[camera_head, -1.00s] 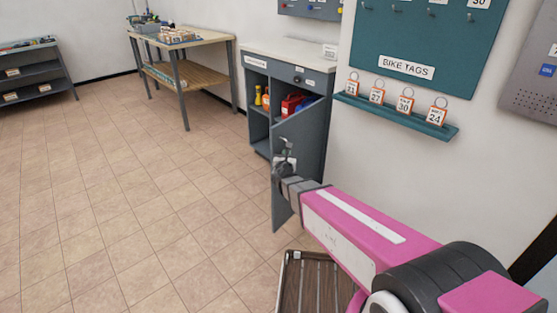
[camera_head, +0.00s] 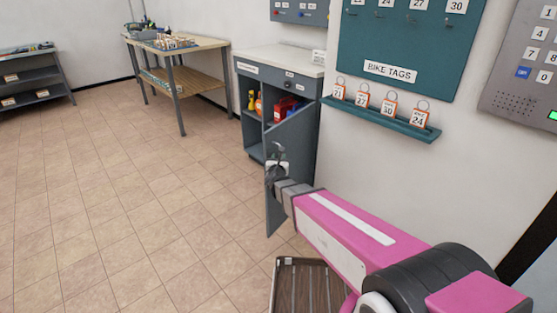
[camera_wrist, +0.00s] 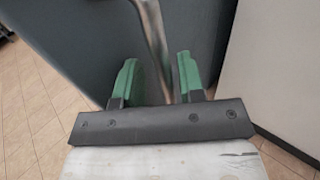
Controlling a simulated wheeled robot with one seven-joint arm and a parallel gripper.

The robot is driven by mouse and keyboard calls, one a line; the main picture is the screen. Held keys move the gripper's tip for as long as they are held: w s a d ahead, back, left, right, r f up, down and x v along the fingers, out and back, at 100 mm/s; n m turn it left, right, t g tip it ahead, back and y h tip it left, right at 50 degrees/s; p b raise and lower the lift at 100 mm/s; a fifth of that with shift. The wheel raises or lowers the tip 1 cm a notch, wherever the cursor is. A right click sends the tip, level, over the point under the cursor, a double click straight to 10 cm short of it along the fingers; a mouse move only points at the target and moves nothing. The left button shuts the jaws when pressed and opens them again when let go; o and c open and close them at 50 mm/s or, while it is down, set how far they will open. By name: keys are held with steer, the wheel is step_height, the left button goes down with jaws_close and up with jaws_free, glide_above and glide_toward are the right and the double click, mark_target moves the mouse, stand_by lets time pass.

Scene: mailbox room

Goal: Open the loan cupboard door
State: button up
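The loan cupboard (camera_head: 285,62) is grey with a pale top and stands against the wall. Its door (camera_head: 298,130) stands swung out toward me, leaving shelves with red and yellow items visible inside. My gripper (camera_head: 276,165) is at the outer part of the door in the head view. In the wrist view its two green fingers (camera_wrist: 157,80) are apart. A metal bar handle (camera_wrist: 152,28) on the dark door (camera_wrist: 70,45) runs down between them, closer to the right finger. Whether a finger touches the handle I cannot tell.
A slatted wooden item (camera_head: 300,285) is on the floor below my arm. A workbench (camera_head: 178,42) stands left of the cupboard. A bike-tag shelf (camera_head: 385,118) is on the wall at right. The tiled floor (camera_head: 140,210) left of the door is clear.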

steer(key=shift+s, duration=0.1)
steer(key=s, duration=1)
steer(key=shift+s, duration=0.3)
